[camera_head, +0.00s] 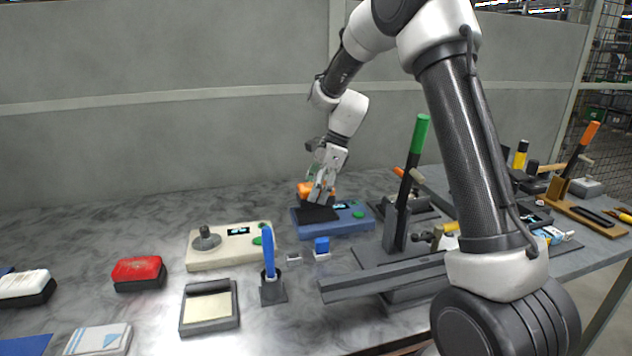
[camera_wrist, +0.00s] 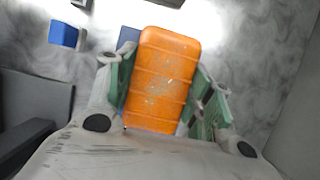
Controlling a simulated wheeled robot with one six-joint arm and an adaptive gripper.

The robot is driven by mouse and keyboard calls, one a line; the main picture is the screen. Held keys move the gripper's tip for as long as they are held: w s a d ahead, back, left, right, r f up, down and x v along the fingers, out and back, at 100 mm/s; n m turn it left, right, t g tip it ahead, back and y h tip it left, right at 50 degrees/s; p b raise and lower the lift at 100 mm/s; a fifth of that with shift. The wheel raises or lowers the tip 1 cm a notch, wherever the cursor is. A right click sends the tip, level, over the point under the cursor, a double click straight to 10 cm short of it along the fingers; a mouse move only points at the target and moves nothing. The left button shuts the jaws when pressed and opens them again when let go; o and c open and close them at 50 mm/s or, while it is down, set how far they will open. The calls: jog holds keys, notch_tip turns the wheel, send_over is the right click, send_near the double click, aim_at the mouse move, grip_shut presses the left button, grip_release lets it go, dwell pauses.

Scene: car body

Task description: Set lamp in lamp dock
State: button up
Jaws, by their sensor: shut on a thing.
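An orange ribbed block (camera_wrist: 164,75), which looks like the lamp, is held between the green finger pads of my gripper (camera_wrist: 163,88). In the head view the orange block (camera_head: 303,188) shows beside my gripper (camera_head: 322,192), with a dark part under it. It is over the blue unit (camera_head: 345,222), which has a black pad (camera_head: 316,214), a small display and a green button. I cannot tell whether the block touches the pad. No part is clearly marked as the lamp dock. The block's underside is hidden.
A cream unit (camera_head: 208,256) with a knob stands left of the blue unit. A blue-handled tool (camera_head: 268,252) and a blue cube (camera_head: 322,244) stand in front. A green-handled lever (camera_head: 411,165) rises to the right. A red block (camera_head: 138,270) lies at left.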

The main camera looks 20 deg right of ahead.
jog(key=shift+f, duration=1)
jog(key=shift+f, duration=1)
dwell(0.6)
jog(key=o, duration=1.3)
jog(key=v, duration=1.2)
